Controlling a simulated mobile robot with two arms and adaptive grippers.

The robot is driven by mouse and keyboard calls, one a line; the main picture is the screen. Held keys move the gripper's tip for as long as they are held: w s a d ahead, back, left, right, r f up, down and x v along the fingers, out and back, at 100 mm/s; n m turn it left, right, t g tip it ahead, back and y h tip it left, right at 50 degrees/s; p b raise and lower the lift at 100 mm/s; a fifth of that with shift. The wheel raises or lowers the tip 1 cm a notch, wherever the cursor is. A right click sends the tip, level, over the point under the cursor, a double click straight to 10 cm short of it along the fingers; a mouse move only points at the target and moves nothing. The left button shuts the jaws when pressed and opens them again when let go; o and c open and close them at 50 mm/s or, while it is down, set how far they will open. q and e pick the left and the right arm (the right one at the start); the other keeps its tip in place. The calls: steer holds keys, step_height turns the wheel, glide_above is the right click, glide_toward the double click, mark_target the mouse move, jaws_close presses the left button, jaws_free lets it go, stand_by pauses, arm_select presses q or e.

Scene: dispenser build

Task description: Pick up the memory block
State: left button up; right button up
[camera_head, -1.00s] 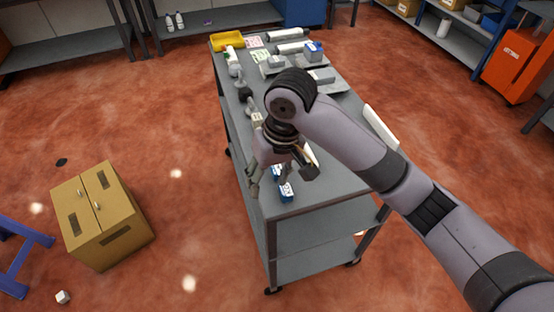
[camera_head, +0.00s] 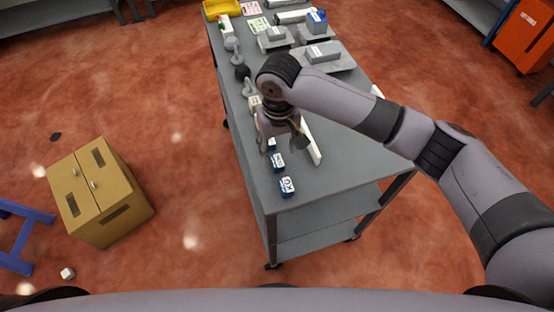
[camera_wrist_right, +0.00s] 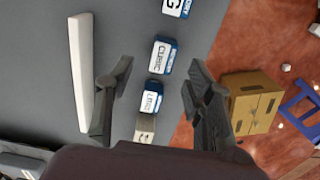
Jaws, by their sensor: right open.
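Several blue-and-white blocks stand in a row along the left edge of the grey cart top. The nearest block (camera_head: 286,187) shows at the top of the right wrist view (camera_wrist_right: 176,7), cut off by the frame; its visible print looks like the end of "memory" and a large letter. Behind it are a block marked "CUBIC" (camera_wrist_right: 162,56), also in the head view (camera_head: 277,162), and a smaller block (camera_wrist_right: 153,98). My right gripper (camera_head: 283,146) is open and empty above the row; its fingers (camera_wrist_right: 158,76) flank the CUBIC and smaller blocks. My left gripper is out of view.
A long white bar (camera_wrist_right: 82,70) lies right of the blocks in the head view. A beige block (camera_wrist_right: 145,127) is behind the row. Grey trays with parts (camera_head: 325,55) and a yellow bin (camera_head: 222,9) occupy the far end. A tan cabinet (camera_head: 100,192) stands left.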

mark_target(277, 160)
steer(key=shift+s+f, duration=0.1)
steer(key=shift+f, duration=0.35)
steer(key=f, duration=0.2)
steer(key=f+p, duration=0.1)
steer(key=f, duration=0.1)
steer(key=shift+a+f+p, duration=0.2)
steer(key=shift+f+p, duration=0.05)
steer(key=shift+p, duration=0.05)
steer(key=shift+f, duration=0.3)
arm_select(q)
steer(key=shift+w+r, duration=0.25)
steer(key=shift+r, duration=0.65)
arm_select(e)
steer(key=shift+c, duration=0.3)
steer(key=c, duration=0.5)
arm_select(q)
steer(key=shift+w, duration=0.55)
arm_select(e)
steer(key=c, duration=0.5)
steer(key=shift+r, duration=0.1)
